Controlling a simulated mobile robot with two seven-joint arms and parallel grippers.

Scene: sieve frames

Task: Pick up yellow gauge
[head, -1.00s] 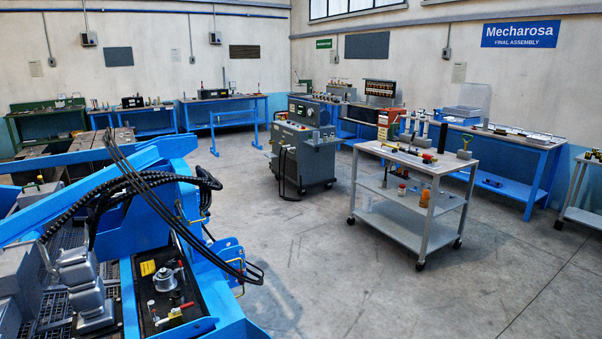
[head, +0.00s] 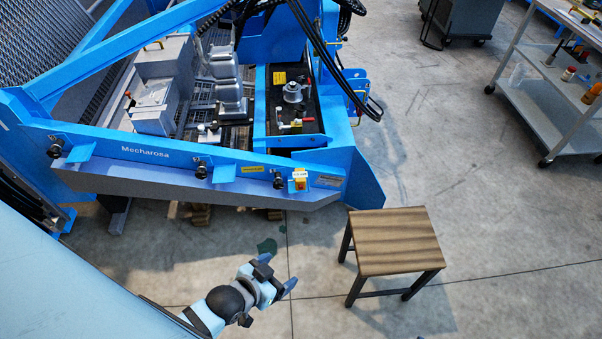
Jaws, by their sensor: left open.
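I cannot pick out a yellow gauge for certain. A small yellow-orange box with a white top (head: 300,180) is on the front beam of the blue machine, too small to tell what it is. My left gripper (head: 277,273) is at the bottom, in front of the machine and left of a wooden stool. Its fingers are apart with nothing between them, over the floor. My right gripper is not in view.
The blue machine frame (head: 130,150) fills the upper left. A wooden-topped stool (head: 395,240) with dark legs stands right of my left gripper. A grey cart (head: 540,100) with several items is cut off at upper right. Floor between stool and cart is clear.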

